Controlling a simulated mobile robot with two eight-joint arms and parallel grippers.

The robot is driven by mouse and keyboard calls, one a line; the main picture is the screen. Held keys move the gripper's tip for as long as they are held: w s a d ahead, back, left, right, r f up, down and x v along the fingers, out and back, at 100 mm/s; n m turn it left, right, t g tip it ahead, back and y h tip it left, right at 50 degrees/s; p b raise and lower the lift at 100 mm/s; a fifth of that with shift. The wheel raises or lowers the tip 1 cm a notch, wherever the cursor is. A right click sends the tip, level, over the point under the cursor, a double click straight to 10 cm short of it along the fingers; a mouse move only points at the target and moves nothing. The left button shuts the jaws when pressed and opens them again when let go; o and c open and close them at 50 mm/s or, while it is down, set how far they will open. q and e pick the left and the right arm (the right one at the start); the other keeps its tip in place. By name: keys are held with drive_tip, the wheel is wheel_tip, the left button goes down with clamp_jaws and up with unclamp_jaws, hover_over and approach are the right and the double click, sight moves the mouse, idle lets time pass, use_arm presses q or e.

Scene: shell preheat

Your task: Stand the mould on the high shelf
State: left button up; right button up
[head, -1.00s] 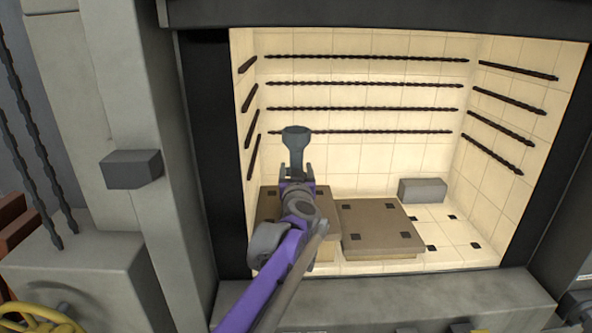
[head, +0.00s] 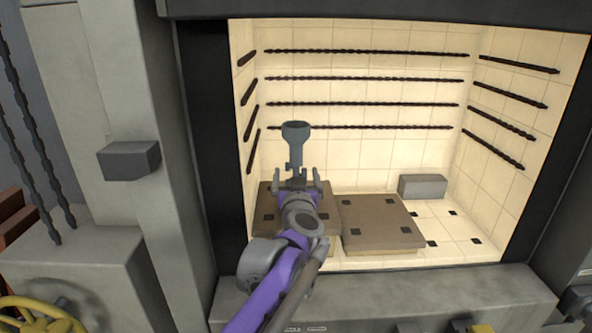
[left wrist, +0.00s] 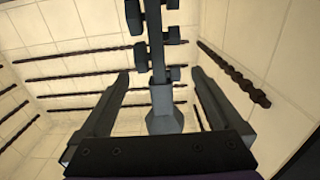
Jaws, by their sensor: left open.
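The mould (head: 295,133) is a dark grey stem with a cup at its top end and short side branches. In the head view it stands upright over the left brown shelf (head: 264,228), which looks higher than the right one. Its foot is hidden behind my left gripper. My left gripper (head: 298,188) is open in front of the mould. In the left wrist view the open fingers (left wrist: 160,105) are on either side of the picture, with the mould's cup (left wrist: 165,121) and stem between them, clear of both. My right gripper is not in view.
The lower right shelf (head: 380,224) is bare. A grey block (head: 422,187) stands at the back right of the chamber. Dark twisted rods (head: 362,104) line the back and side walls. The dark door frame (head: 208,150) borders the opening at left.

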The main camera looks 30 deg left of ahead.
use_arm(q)
drive_tip(key=v, duration=0.6)
drive_tip(key=shift+b, duration=0.3)
drive_tip(key=s+d+f+m+g+h, duration=0.1)
drive_tip(key=s+d+f+m+h, duration=0.3)
drive_tip(key=d+f+h, duration=0.3)
drive_tip(key=s+d+f+m+g+h, duration=0.1)
drive_tip(key=s+d+f+m+h, duration=0.3)
drive_tip(key=d+f, duration=0.4)
drive_tip(key=s+a+f+n+g+y, duration=0.1)
drive_tip(key=s+f+g, duration=0.6)
drive_tip(key=s+f, duration=1.1)
drive_tip(key=shift+a+n+g, duration=0.3)
drive_tip(key=shift+a+g, duration=0.05)
drive_tip(key=shift+g, duration=0.05)
drive_tip(key=shift+f, duration=0.1)
drive_tip(key=shift+c, duration=0.2)
